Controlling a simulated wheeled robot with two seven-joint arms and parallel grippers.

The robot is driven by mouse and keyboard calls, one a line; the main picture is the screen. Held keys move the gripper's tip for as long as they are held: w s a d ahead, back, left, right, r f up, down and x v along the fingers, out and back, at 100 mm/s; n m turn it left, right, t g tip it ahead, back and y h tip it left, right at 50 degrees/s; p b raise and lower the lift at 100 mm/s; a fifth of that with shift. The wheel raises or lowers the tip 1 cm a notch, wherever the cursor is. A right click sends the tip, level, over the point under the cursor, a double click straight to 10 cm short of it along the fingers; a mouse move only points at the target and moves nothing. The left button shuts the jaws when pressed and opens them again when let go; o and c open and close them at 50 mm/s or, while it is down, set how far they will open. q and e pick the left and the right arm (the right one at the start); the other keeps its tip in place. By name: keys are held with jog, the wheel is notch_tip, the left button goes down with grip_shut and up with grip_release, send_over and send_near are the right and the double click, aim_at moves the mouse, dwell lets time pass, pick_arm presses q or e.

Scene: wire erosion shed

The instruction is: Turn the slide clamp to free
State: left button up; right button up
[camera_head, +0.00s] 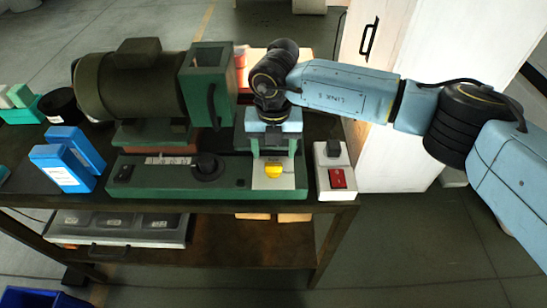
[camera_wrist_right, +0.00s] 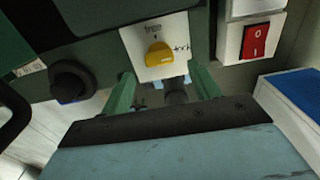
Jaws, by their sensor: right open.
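The slide clamp appears to be the yellow knob (camera_head: 274,172) on a pale plate (camera_head: 288,183) at the right end of the green machine base. In the right wrist view the yellow knob (camera_wrist_right: 158,56) shows whole, with small dark marks on its plate (camera_wrist_right: 133,40) above it and to its right. I cannot tell surely which mark it points to. My right gripper (camera_head: 274,150) is just behind the knob in the head view. In the wrist view its two green fingers (camera_wrist_right: 165,88) are apart, with the knob beyond them and nothing held. My left gripper is out of view.
A black dial (camera_head: 207,167) sits left of the plate. A white box with a red switch (camera_head: 337,179) stands close on its right. The green motor unit (camera_head: 135,85) rises behind on the left.

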aim_at(274, 164)
notch_tip(274, 164, down, 5)
dwell(0.3)
jog(key=c, duration=1)
